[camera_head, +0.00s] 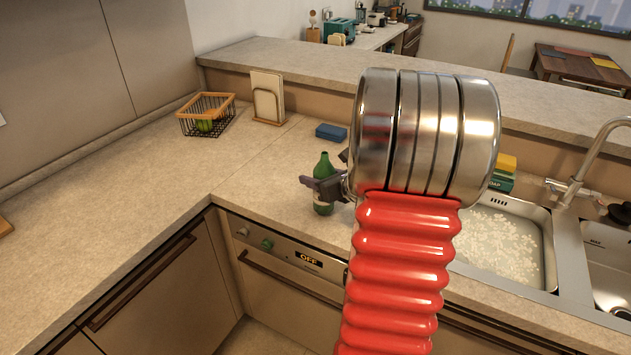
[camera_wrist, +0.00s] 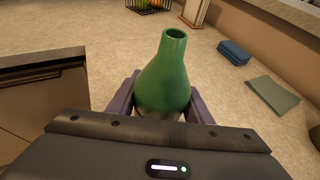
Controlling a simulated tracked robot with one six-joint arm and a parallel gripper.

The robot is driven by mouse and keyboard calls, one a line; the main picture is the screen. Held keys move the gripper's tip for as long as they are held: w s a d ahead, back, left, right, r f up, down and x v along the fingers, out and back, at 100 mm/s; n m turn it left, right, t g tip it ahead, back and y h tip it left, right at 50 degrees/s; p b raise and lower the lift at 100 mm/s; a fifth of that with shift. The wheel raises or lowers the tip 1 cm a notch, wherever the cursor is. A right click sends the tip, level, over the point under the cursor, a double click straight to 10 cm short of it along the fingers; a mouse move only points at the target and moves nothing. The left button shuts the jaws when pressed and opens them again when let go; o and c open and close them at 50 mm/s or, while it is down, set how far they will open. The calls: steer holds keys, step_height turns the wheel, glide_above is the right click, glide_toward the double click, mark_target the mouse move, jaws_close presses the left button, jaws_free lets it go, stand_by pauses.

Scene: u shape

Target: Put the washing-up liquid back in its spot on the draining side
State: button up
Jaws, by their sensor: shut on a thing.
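My gripper (camera_head: 325,187) is shut on a green bottle (camera_head: 322,170) near the counter's inner corner. The bottle is upright, with a narrow open neck and a pale band low down. In the wrist view the bottle (camera_wrist: 167,78) stands between my two dark fingers (camera_wrist: 160,104), and its lower part is hidden. I see no readable label, so I cannot tell whether it is the washing-up liquid. I cannot tell whether its base touches the counter. The sink (camera_head: 551,262) is to the right, beyond my arm. No marked spot for the bottle shows.
A wire basket (camera_head: 206,115) and a board in a stand (camera_head: 268,98) are at the back left. A flat green cloth (camera_wrist: 272,95) lies right of the bottle.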

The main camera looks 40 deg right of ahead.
steer(key=shift+f, duration=0.55)
steer(key=o, duration=1.3)
steer(key=shift+f, duration=0.1)
steer(key=shift+s+r, duration=0.15)
steer(key=shift+r, duration=0.05)
steer(key=v, duration=1.1)
steer(key=shift+s, duration=0.3)
